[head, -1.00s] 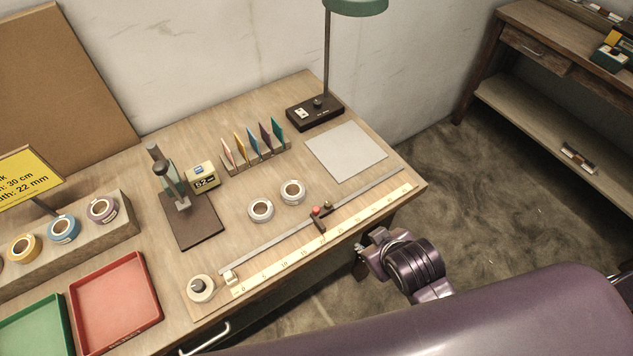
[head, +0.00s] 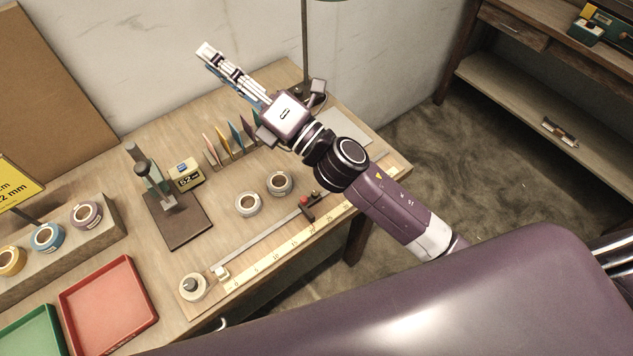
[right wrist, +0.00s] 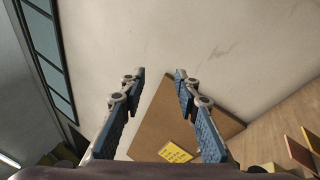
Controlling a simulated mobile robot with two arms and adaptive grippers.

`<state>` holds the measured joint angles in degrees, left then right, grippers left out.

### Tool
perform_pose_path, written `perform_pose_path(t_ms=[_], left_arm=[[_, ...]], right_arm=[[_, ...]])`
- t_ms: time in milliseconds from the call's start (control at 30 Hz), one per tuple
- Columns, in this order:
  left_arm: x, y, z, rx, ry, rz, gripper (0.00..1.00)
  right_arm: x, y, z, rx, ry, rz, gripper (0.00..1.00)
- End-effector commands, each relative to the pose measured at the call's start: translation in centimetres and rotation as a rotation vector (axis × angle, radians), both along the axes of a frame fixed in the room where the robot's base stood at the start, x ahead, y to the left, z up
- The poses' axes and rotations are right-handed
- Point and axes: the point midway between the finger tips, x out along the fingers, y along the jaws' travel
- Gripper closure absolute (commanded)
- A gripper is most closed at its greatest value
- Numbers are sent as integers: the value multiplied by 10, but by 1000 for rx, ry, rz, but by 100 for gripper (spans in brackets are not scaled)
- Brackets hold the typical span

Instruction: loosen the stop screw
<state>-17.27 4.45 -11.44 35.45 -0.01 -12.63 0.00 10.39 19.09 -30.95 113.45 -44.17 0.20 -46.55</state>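The stop (head: 309,208) is a small dark block on the metal rail beside the ruler, toward its right half. A red knob (head: 303,197), which looks like the stop screw, shows on it. My right gripper (head: 212,60) is raised above the back of the table, well apart from the stop, its fingers pointing up and left toward the wall. In the right wrist view the two blue-padded fingers (right wrist: 160,72) are spread with nothing between them. The stop is not in that view. My left gripper is not in view.
The ruler (head: 287,246) runs along the table's front edge. Two tape rolls (head: 247,204) lie behind the rail. A press (head: 152,178), a small display (head: 186,175) and upright coloured cards (head: 222,140) stand farther back. A red tray (head: 110,306) lies at the left.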

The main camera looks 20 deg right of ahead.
Motion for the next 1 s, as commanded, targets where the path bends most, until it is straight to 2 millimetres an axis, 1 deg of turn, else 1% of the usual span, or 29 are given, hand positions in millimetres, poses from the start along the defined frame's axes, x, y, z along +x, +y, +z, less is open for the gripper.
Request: perform_pose_path(t_ms=[33, 100, 167, 200, 267, 333, 367, 400, 433, 467, 500, 567, 600, 667, 700, 767, 800, 833, 900, 1000], left_arm=[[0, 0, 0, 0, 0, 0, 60], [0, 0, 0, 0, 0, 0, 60], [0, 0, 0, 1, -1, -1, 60], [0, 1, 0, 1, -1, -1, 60], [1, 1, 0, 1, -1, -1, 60], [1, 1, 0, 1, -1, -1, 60], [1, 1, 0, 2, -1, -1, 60], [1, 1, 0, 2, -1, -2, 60], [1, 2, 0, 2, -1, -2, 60], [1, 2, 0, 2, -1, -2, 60], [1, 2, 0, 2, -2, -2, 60], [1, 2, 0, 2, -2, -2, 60], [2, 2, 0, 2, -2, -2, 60], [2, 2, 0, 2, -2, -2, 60], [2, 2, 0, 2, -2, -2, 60], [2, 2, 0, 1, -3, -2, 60], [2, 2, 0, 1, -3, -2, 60], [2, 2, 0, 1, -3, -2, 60], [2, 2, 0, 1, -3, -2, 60], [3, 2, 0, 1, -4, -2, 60]], right_arm=[[-8, 22, 8, -109, -121, 59, 71], [-25, 52, 10, -265, -296, 149, 71], [-41, 73, 4, -399, -443, 228, 71], [-52, 85, -4, -488, -539, 282, 71], [-67, 98, -22, -621, -679, 368, 71], [-81, 105, -48, -772, -835, 475, 71], [-86, 105, -61, -836, -898, 524, 71], [-92, 101, -79, -920, -981, 592, 71], [-95, 97, -93, -982, -1040, 646, 71], [-98, 90, -107, -1043, -1096, 700, 71], [-99, 78, -127, -1121, -1163, 779, 71], [-99, 55, -153, -1233, -1257, 905, 71], [-98, 34, -170, -1305, -1309, 995, 71], [-93, -1, -189, -1402, -1373, 1136, 71], [-90, -26, -199, -1457, -1404, 1230, 71], [-85, -61, -208, -1520, -1431, 1361, 71], [-82, -82, -212, -1552, -1439, 1438, 71], [-81, -95, -213, -1569, -1441, 1488, 71], [-78, -121, -214, -1597, -1440, 1583, 71], [-77, -143, -213, -1616, -1435, 1666, 71]])
